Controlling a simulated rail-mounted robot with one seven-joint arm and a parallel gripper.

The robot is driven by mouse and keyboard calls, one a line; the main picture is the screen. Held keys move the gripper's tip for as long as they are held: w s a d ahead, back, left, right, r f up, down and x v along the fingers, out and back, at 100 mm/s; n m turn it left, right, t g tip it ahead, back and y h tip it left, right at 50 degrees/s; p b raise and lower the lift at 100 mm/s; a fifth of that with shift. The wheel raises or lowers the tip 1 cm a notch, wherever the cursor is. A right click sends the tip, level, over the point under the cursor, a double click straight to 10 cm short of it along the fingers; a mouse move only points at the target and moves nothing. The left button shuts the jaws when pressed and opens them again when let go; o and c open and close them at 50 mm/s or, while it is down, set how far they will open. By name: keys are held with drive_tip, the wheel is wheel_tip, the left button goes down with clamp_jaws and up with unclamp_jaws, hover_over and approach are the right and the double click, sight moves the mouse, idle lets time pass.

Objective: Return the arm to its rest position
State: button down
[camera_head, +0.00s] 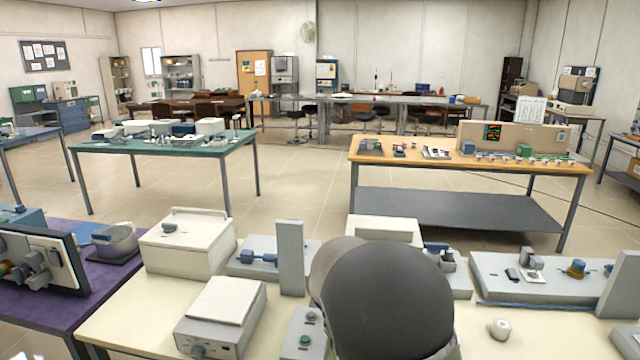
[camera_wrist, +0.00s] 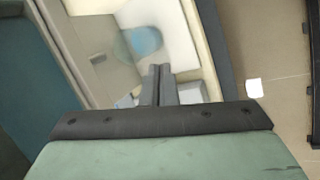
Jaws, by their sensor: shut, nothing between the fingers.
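My gripper (camera_wrist: 160,68) shows in the wrist view as two thin grey fingers close together, with nothing held between them. Below them are a dark bar and a pale green surface. Beyond the fingertips is a pale surface with a blurred blue round patch (camera_wrist: 143,40); I cannot tell what it belongs to. In the head view a dark rounded part of my arm blocks the front middle of the near bench, and the fingers do not show there.
The near cream bench (camera_head: 130,325) carries a cream box with a handle (camera_head: 188,243), a grey box with a tilted top (camera_head: 220,315) and grey fixtures. A purple table (camera_head: 110,275) adjoins it at left. Wooden (camera_head: 400,160) and green (camera_head: 110,146) tables stand beyond open floor.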

drive_tip(key=s+d+r+m+g+y, duration=0.1)
drive_tip(key=s+m, duration=0.3)
drive_tip(key=s, duration=0.6)
drive_tip(key=s+d+r+m+g+y, duration=0.1)
drive_tip(key=s+d+r+m, duration=0.2)
drive_tip(key=s, duration=0.7)
drive_tip(key=s+d+r+m+y, duration=0.2)
drive_tip(key=s+m, duration=0.3)
drive_tip(key=s, duration=0.5)
drive_tip(key=shift+d+r+g, duration=0.3)
drive_tip(key=shift+r+g, duration=0.05)
drive_tip(key=shift+g, duration=0.05)
